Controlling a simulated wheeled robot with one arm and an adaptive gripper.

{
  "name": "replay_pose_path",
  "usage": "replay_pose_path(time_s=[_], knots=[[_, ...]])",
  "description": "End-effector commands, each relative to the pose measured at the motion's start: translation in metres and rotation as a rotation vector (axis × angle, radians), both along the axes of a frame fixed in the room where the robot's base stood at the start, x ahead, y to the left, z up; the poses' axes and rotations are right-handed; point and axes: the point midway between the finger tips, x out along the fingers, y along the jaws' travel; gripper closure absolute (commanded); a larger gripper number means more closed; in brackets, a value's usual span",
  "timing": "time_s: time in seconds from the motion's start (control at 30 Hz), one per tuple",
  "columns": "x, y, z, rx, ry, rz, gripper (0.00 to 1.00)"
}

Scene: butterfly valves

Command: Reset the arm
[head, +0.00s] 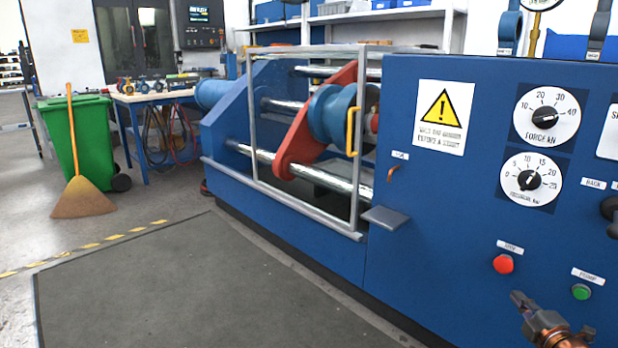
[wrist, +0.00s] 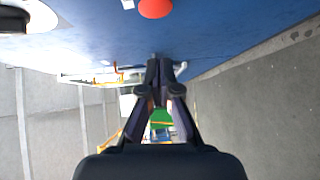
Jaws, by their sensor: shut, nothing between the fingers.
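My gripper (head: 521,300) shows at the lower right of the head view, in front of the blue machine panel (head: 455,240) and below the red button (head: 503,264). In the wrist view my gripper (wrist: 160,62) points away from the camera with its fingers together and nothing between them. The red button also shows at the top of the wrist view (wrist: 156,8). The green button (head: 581,292) is to the right of my gripper in the head view. I cannot tell how far the fingertips are from the panel.
The blue machine has a barred guard frame (head: 250,120), a yellow handle (head: 351,131) and a small grey ledge (head: 385,217). Two dials (head: 546,115) are on the panel. A green bin (head: 78,135) and a broom (head: 82,195) stand at the left. The grey floor mat (head: 190,285) is clear.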

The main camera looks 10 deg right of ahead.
Motion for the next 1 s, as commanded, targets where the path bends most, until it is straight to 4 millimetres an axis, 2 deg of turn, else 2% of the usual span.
replay_pose_path(time_s=[0.03,0.2,0.47,0.77,1.0], knots=[[0.007,0.005,0.021,0.013,0.036,-0.001,1.00],[0.025,0.022,0.055,0.109,0.193,-0.053,1.00],[0.029,0.055,0.111,0.277,0.399,-0.194,1.00],[0.003,0.110,0.186,0.495,0.574,-0.408,1.00],[-0.038,0.169,0.248,0.681,0.690,-0.594,1.00]])
